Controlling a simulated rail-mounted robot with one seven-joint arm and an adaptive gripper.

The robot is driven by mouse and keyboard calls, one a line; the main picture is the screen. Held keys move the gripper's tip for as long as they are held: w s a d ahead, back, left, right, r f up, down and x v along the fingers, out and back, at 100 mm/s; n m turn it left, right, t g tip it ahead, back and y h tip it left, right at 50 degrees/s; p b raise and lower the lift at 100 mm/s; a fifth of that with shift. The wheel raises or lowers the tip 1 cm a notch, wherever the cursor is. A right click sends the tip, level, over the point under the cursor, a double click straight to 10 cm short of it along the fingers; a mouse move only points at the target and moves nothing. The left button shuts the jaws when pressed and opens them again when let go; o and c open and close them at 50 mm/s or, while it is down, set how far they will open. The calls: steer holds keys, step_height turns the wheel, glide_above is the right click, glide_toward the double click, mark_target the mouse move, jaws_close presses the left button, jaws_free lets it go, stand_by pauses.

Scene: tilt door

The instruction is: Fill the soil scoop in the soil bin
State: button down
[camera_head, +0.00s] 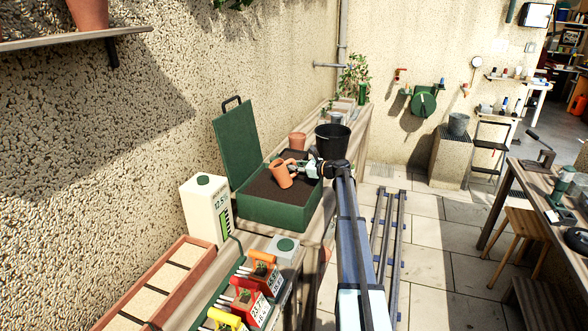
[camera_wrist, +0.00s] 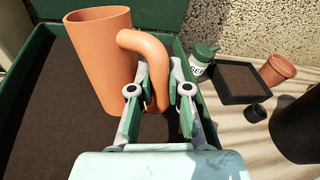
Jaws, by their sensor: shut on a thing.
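The soil scoop (camera_head: 281,175) is an orange cup-shaped vessel with a curved handle. My gripper (camera_head: 304,168) is shut on its handle, and the scoop is held over the green soil bin (camera_head: 268,211). In the wrist view the scoop (camera_wrist: 101,60) stands tilted at the upper left, with its handle between the two green fingers of my gripper (camera_wrist: 158,100). The bin's lid (camera_head: 238,143) is open, tipped back toward the wall. Dark soil (camera_wrist: 55,110) fills the bin below and left of the scoop.
A black bucket (camera_head: 333,140) and a terracotta pot (camera_head: 297,141) stand beyond the bin. A white carton (camera_head: 207,209) stands against its near left side. The wrist view shows a small bottle (camera_wrist: 202,62) and a dark tray (camera_wrist: 243,82) right of the bin.

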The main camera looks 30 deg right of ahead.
steer(key=shift+d+r+m+t+y+p, duration=0.1)
steer(key=shift+r+m+t+y+p, duration=0.55)
steer(key=shift+r+m, duration=0.75)
